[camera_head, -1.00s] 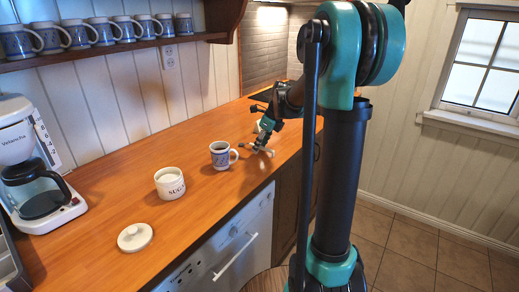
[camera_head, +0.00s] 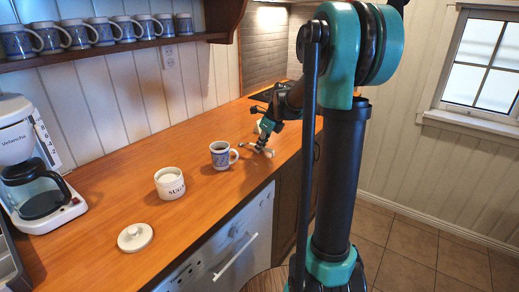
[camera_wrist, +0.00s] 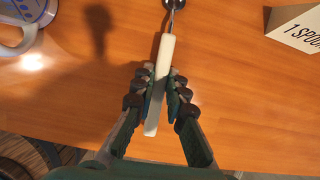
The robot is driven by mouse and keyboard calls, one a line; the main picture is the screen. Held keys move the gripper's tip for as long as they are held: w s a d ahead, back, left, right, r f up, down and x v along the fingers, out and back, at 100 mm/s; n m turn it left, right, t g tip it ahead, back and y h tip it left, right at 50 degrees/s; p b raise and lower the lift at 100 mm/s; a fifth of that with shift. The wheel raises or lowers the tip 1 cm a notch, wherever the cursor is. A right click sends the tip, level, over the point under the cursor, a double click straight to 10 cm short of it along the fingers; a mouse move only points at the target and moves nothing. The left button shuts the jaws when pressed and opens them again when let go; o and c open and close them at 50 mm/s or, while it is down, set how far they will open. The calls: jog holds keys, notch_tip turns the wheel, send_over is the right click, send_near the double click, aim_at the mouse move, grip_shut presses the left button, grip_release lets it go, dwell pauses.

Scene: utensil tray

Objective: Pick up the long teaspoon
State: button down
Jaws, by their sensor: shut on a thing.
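The long teaspoon (camera_wrist: 164,58) has a white handle and a metal bowl end at the top of the wrist view. My gripper (camera_wrist: 160,90) is shut on the white handle, with a finger on each side and the handle's end reaching back between the fingers. In the head view my gripper (camera_head: 262,146) is low over the counter, right of the blue-patterned mug. The spoon is very small there. I cannot tell whether it touches the counter.
The mug (camera_head: 221,156) stands left of my gripper; it also shows in the wrist view (camera_wrist: 12,28). A white sugar pot (camera_head: 170,184), its lid (camera_head: 135,237) and a coffee maker (camera_head: 35,170) are further left.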

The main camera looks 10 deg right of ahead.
jog(key=shift+r, duration=0.1)
notch_tip(320, 180, up, 20)
jog(key=shift+r, duration=0.2)
dwell(0.6)
dwell(0.7)
